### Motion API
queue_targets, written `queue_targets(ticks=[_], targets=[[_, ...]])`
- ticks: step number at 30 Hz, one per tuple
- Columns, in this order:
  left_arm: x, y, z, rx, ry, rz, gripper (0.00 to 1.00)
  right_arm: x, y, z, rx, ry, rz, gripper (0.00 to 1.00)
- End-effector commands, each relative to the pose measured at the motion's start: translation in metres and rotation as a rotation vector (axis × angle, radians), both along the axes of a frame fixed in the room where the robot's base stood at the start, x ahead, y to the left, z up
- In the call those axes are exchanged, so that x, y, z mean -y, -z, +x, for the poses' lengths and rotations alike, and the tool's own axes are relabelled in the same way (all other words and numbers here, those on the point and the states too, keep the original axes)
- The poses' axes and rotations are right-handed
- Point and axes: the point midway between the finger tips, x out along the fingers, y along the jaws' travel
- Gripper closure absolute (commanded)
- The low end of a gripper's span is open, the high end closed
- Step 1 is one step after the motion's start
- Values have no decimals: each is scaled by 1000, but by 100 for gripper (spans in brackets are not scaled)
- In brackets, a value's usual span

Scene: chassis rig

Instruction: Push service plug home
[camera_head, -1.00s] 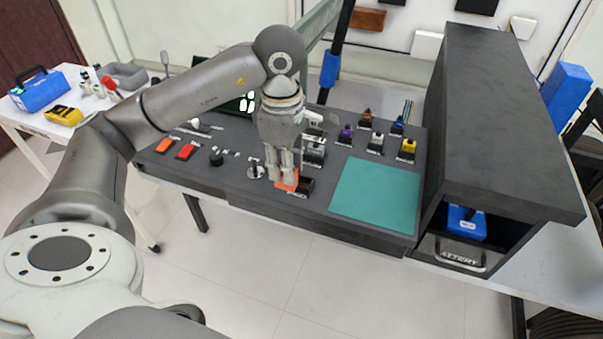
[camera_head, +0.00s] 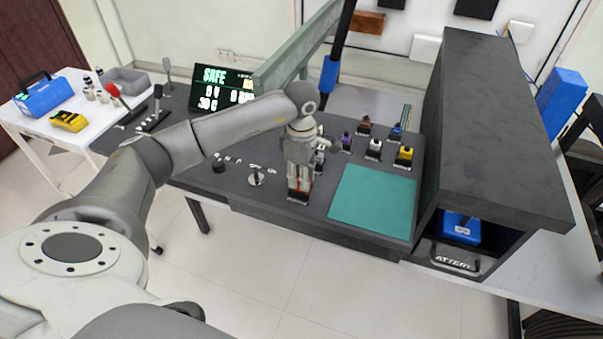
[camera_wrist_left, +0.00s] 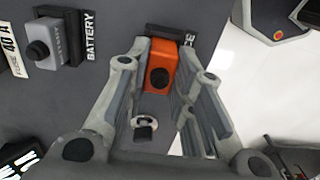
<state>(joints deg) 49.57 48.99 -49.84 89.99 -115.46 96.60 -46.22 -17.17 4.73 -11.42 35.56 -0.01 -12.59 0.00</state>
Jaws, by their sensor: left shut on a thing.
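The orange service plug (camera_wrist_left: 162,62) shows in the left wrist view, with a round black knob on its face. It sits between the two fingers of my left gripper (camera_head: 299,190), which is shut on it. The plug's far end meets a dark socket block (camera_wrist_left: 183,33) whose label is partly hidden and ends in "CE". I cannot tell how deep the plug sits in it. In the head view the gripper points down at the front of the dark console (camera_head: 265,205), and the fingers hide most of the plug. My right gripper is out of view.
A grey battery connector (camera_wrist_left: 62,40) stands beside the socket. Several coloured connectors, including a yellow one (camera_head: 404,154), stand behind the teal mat (camera_head: 373,201). A dark cabinet (camera_head: 490,130) rises at the right. The screen (camera_head: 222,86) reads SAFE.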

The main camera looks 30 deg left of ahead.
Motion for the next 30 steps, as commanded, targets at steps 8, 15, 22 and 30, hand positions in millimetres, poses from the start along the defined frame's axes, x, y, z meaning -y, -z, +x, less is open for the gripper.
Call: queue_targets(ticks=[8,15,22,30], targets=[[0,4,0,2,1,-1,100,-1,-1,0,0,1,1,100],[0,6,0,2,0,-1,63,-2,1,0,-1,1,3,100],[0,6,0,1,0,-1,56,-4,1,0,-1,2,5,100],[0,-1,1,4,1,-1,56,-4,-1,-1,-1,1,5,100]])
